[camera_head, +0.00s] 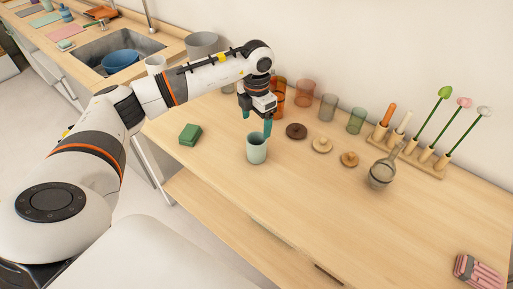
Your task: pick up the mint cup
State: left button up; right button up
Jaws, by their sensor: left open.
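The mint cup (256,151) is a pale green cup standing upright on the wooden table (310,210). My left gripper (257,126) comes in from the upper left and points down, with its teal fingers spread open. Its fingertips are just above and around the cup's rim in the picture. One finger is by the rim's right side and the other is up to the left. I cannot tell whether they touch the cup. My right gripper is not in view.
A green box (190,134) lies left of the cup. A dark lid (296,131), wooden lids (322,145) and glass jars (328,107) stand behind and right.

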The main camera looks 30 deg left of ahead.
aim_at(257, 133)
pick_arm(q)
notch_tip(257, 133, down, 4)
jog(key=shift+d+f+p, duration=0.1)
jog(key=shift+f+p, duration=0.15)
jog(key=shift+p, duration=0.3)
jog(key=shift+s+f, duration=0.15)
jog(key=shift+f, duration=0.1)
jog(key=f, duration=0.1)
jog(key=f+p, duration=0.1)
jog(key=f, duration=0.1)
jog(key=f+p, duration=0.1)
jog(key=shift+s+d+f, duration=0.2)
jog(key=shift+s+d, duration=0.05)
jog(key=shift+s, duration=0.1)
jog(key=shift+f, duration=0.2)
jog(key=c, duration=1.2)
